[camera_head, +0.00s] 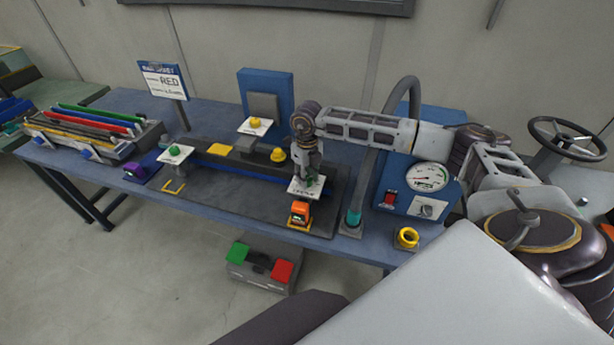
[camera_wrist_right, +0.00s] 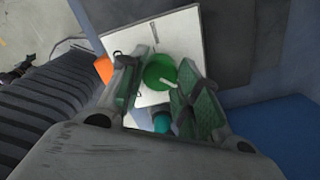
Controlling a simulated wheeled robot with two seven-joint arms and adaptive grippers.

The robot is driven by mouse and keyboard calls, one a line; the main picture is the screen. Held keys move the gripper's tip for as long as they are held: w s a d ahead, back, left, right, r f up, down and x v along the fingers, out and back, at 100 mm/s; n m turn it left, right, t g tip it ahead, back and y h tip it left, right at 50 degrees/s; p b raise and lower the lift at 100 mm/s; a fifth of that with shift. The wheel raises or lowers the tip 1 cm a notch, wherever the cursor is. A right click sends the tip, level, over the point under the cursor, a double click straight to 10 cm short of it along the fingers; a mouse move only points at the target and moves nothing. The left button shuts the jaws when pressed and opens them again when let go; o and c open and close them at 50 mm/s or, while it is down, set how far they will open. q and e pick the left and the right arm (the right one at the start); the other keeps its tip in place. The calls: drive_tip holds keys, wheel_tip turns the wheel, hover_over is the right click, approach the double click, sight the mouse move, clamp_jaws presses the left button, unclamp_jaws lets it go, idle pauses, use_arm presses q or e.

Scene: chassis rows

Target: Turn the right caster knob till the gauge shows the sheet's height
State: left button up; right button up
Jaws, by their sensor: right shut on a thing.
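My right gripper (camera_head: 309,178) reaches down over the white plate (camera_head: 295,188) at the right end of the dark chassis. It is shut on the green right caster knob (camera_wrist_right: 160,72), which sits between the fingers in the wrist view; fingers partly hide it. An orange gauge-like block (camera_head: 300,211) stands just in front of that plate; its reading is too small to tell. The sheet (camera_head: 165,81) on a stand shows RED and a smaller line that I cannot read. Another green knob (camera_head: 174,150) sits on a white plate at the chassis's left. My left gripper is not seen.
A blue box with a round dial (camera_head: 430,176) and a yellow ring (camera_head: 407,237) stand to the right, beside a grey hose (camera_head: 365,165). A purple block (camera_head: 140,171) and a tray of coloured bars (camera_head: 90,130) lie left. A pedal box (camera_head: 260,268) is below.

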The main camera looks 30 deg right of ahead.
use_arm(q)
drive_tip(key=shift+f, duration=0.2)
use_arm(e)
drive_tip(key=shift+f+n+b, duration=0.1)
drive_tip(key=shift+n+b, duration=1.1)
drive_tip(key=shift+n, duration=0.3)
drive_tip(key=n+b, duration=0.2)
drive_tip(key=shift+n, duration=0.8)
drive_tip(key=shift+n+b, duration=0.95)
drive_tip(key=shift+n, duration=0.25)
drive_tip(key=shift+n+b, duration=0.35)
drive_tip(key=shift+n, duration=0.25)
drive_tip(key=shift+n+b, duration=0.35)
drive_tip(key=shift+n, duration=0.35)
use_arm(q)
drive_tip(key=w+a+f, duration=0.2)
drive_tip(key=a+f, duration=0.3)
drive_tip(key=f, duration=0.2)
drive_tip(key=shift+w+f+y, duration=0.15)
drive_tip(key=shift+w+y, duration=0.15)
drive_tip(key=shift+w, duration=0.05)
